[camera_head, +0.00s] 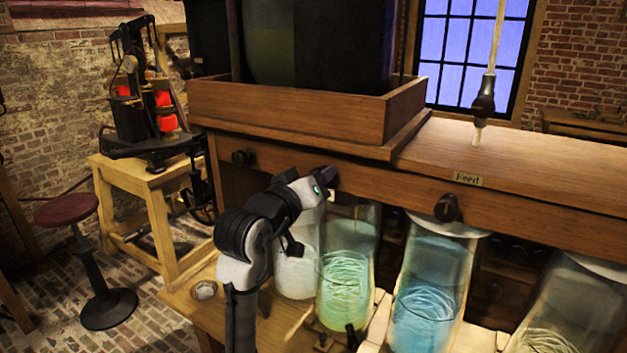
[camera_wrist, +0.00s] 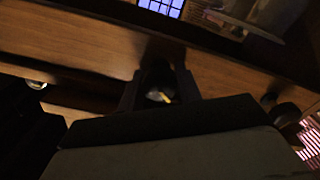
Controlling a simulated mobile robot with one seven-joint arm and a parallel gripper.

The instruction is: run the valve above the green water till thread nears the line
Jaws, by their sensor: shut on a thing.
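The jar of green water (camera_head: 345,285) stands under the wooden beam, with pale coiled thread-like strands in it. A line on its glass cannot be made out. My gripper (camera_head: 326,178) is at the beam's front face, above the green jar. In the wrist view, my gripper's fingers (camera_wrist: 160,88) are closed around a small dark valve knob (camera_wrist: 158,72) with a pale yellowish spot between the fingertips. In the head view my gripper hides this valve, so its turn cannot be read.
A white-filled jar (camera_head: 296,262) stands left of the green one, partly behind my arm. A blue jar (camera_head: 430,290) and a pale yellowish jar (camera_head: 570,310) stand to the right. Other knobs sit on the beam, left (camera_head: 243,158) and right (camera_head: 447,207), near a "Feed" label (camera_head: 468,179).

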